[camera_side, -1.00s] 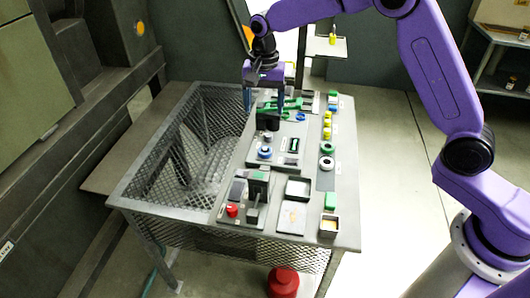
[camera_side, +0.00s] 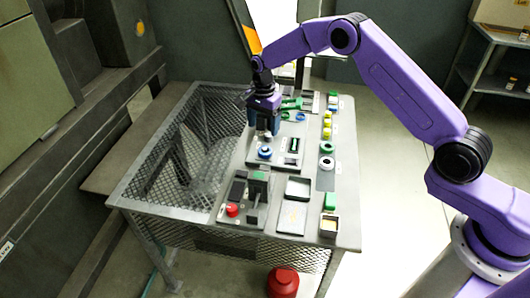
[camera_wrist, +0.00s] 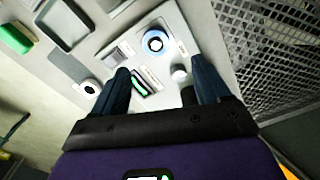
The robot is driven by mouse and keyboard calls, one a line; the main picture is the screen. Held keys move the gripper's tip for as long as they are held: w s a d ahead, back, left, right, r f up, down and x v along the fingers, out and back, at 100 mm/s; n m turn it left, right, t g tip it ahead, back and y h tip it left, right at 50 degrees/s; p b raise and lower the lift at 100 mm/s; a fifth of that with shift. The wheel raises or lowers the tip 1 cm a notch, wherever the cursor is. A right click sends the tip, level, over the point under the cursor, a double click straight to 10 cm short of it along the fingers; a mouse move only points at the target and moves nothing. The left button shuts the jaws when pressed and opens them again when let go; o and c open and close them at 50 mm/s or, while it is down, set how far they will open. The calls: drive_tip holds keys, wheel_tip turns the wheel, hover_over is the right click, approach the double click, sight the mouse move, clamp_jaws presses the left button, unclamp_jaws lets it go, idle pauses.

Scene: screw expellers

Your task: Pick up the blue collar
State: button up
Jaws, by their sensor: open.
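A blue collar (camera_side: 264,153) sits on the grey plate of the work table in the side view, with a pale centre. The wrist view shows it as a blue ring around a white middle (camera_wrist: 155,43), ahead of and between the fingers. My gripper (camera_side: 262,132) points down just behind and above it, apart from it. In the wrist view my gripper (camera_wrist: 163,82) has its two fingers spread wide, with no object held between them. A smaller blue ring (camera_side: 300,117) lies farther back in the side view.
A pale round peg (camera_wrist: 179,73) is close to the right finger. A black slot piece with green (camera_side: 293,145) lies right of the collar. White rings, green and yellow blocks and trays (camera_side: 298,188) line the right side. Mesh (camera_side: 170,185) covers the left.

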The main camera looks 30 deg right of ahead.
sight(265, 149)
wheel_tip(265, 149, down, 4)
drive_tip(key=shift+s+d+f, duration=0.1)
drive_tip(key=shift+s+f, duration=0.1)
drive_tip(key=shift+f, duration=1.15)
drive_tip(key=shift+s+f, duration=0.15)
drive_tip(key=shift+f, duration=1.15)
